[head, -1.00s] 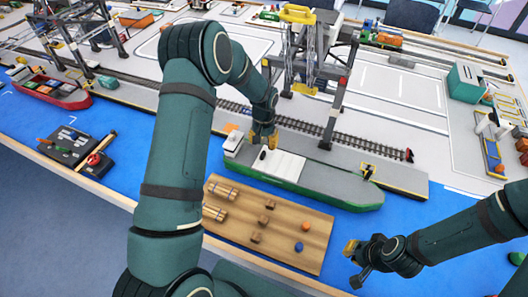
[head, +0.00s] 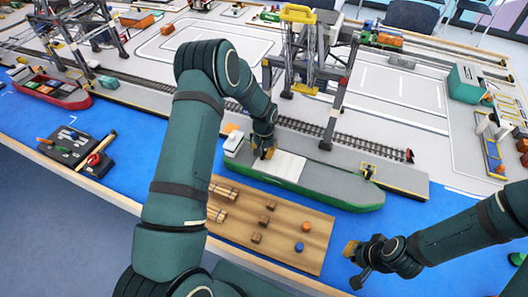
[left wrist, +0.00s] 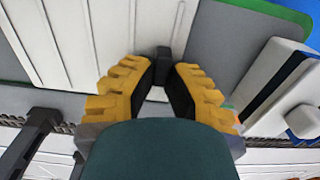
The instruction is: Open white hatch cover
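The white hatch cover (head: 288,165) lies flat on the deck of the green-hulled ship (head: 335,190). It is a ribbed white panel at the upper left of the left wrist view (left wrist: 85,40). A small dark handle (left wrist: 163,55) stands by its edge. My left gripper (left wrist: 164,68) is low over the cover's left end, its yellow fingers on either side of the handle. They look open, though I cannot tell whether the pads touch it. My right gripper (head: 354,265) is open and empty near the table's front edge, away from the ship.
A yellow-topped gantry crane (head: 300,55) stands behind the ship beside the rail track (head: 340,147). A wooden board (head: 285,245) with blocks lies in front. The ship's white cabin (head: 233,143) is left of my left gripper. Blue table surface is free at right.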

